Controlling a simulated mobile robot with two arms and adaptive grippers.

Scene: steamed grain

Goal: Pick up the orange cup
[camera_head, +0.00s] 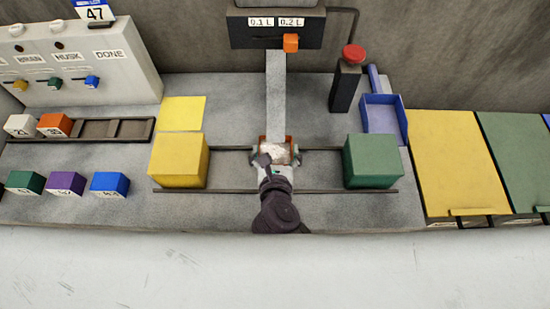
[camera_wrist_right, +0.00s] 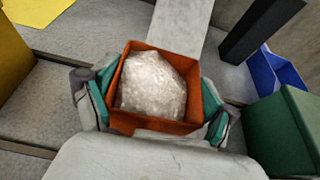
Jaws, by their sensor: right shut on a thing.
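The orange cup (camera_wrist_right: 198,82) is a square, open-topped box filled with pale, whitish grain (camera_wrist_right: 152,84). In the head view the cup (camera_head: 289,141) stands at the lower end of the grey chute, between the yellow and green blocks. My right gripper (camera_head: 275,157) is at the cup, and in the right wrist view its teal-padded fingers (camera_wrist_right: 157,103) press on the cup's left and right sides. The cup looks upright; its underside is hidden. My left gripper is not in view.
A yellow block (camera_head: 178,161) and a green block (camera_head: 371,162) flank the cup on dark rails. The grey chute (camera_head: 276,95) rises behind it to a dispenser (camera_head: 252,28). A dark post with a red button (camera_head: 353,54) and a blue scoop (camera_head: 383,118) stand behind right.

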